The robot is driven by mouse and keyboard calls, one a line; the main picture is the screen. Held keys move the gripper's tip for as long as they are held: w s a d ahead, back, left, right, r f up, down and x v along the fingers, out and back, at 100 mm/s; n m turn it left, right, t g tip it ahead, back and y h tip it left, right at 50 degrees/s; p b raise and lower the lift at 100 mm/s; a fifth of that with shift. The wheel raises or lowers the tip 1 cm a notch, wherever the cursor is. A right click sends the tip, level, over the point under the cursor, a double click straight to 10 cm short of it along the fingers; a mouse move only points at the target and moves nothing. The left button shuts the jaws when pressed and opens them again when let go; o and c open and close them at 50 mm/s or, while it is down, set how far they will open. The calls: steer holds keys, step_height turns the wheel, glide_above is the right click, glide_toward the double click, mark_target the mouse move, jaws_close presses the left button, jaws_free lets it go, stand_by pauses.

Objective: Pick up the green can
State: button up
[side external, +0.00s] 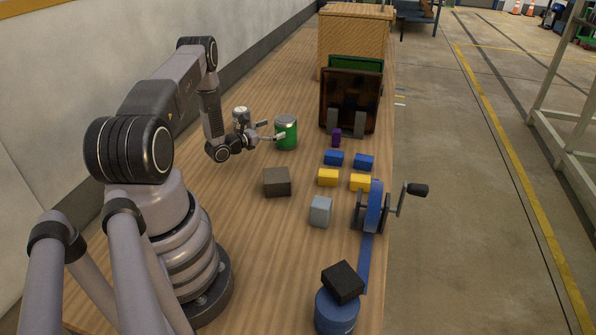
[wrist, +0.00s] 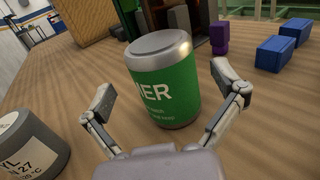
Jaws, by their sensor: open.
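The green can (side external: 286,134) stands upright on the wooden table, with a silver lid and white lettering. In the wrist view the green can (wrist: 164,82) is straight ahead, its lower part between the two fingers. My gripper (side external: 272,130) is open, its fingers pointing at the can from the left. In the wrist view my gripper (wrist: 162,100) has one finger on each side of the can, with nothing held. I cannot tell whether either finger touches it.
A grey can (wrist: 30,145) stands close to my gripper at left. Blue blocks (side external: 334,158), yellow blocks (side external: 328,177), a purple block (side external: 336,138) and a dark brown block (side external: 277,182) lie around. A dark upright rack (side external: 350,98) and wooden crate (side external: 352,35) stand behind. A blue crank wheel (side external: 374,207) is at right.

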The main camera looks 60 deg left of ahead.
mark_target(292, 121)
steer(key=w, duration=0.4)
steer(key=w+a, duration=0.1)
steer(key=w, duration=0.2)
steer(key=shift+r, duration=0.1)
steer(key=c, duration=1.1)
